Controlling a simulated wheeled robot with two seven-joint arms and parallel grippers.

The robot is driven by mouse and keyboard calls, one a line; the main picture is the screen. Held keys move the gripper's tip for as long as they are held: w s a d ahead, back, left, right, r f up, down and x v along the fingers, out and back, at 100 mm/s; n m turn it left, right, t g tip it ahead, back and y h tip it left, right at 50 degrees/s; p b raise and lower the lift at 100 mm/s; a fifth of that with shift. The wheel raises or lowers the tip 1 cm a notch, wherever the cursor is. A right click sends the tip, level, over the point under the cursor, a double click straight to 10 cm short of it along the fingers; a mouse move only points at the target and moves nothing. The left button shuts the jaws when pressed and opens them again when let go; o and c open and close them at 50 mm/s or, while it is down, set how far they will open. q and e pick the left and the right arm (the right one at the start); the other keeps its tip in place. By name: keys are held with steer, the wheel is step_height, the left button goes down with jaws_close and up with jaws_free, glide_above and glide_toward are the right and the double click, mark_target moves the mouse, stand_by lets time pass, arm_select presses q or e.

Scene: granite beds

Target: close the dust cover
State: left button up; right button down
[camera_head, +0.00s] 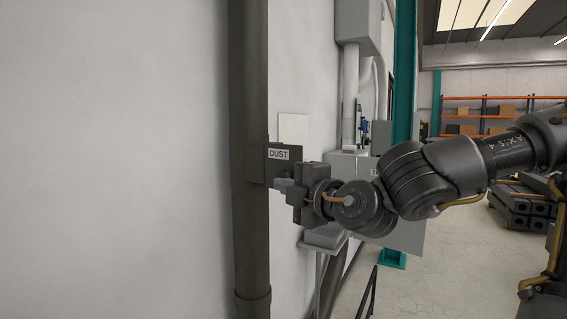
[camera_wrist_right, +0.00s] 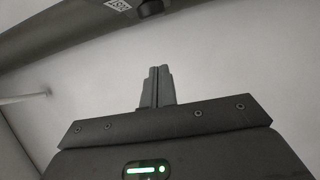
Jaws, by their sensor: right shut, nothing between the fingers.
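The dust cover (camera_head: 285,154) is a dark flap with a white "DUST" label, on a dark vertical pipe (camera_head: 248,120) in the head view. Its label also shows at the top edge of the right wrist view (camera_wrist_right: 117,4). My right gripper (camera_head: 281,184) is just below the label, close to the pipe. Whether it touches the cover cannot be told. In the right wrist view its fingers (camera_wrist_right: 157,88) are together with nothing between them, pointing toward the pipe. The cover's far side and hinge are hidden. My left gripper is not in view.
A pale wall (camera_head: 120,160) fills the left. A grey cabinet (camera_head: 405,235) stands behind my right arm, beside a teal column (camera_head: 404,70). Orange shelving (camera_head: 480,98) and dark stacked beams (camera_head: 515,205) are farther right. Some floor (camera_head: 440,270) is clear.

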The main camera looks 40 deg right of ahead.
steer(key=w+d+p, duration=0.1)
steer(key=w+d, duration=0.3)
steer(key=w, duration=0.1)
steer(key=shift+d+p, duration=0.25)
steer(key=shift+p, duration=0.15)
steer(key=shift+d+f, duration=0.1)
steer(key=shift+d, duration=0.05)
steer(key=shift+s+d+n+y, duration=0.1)
steer(key=shift+d+n+y, duration=0.2)
steer(key=shift+y, duration=0.3)
steer(key=shift+d, duration=0.15)
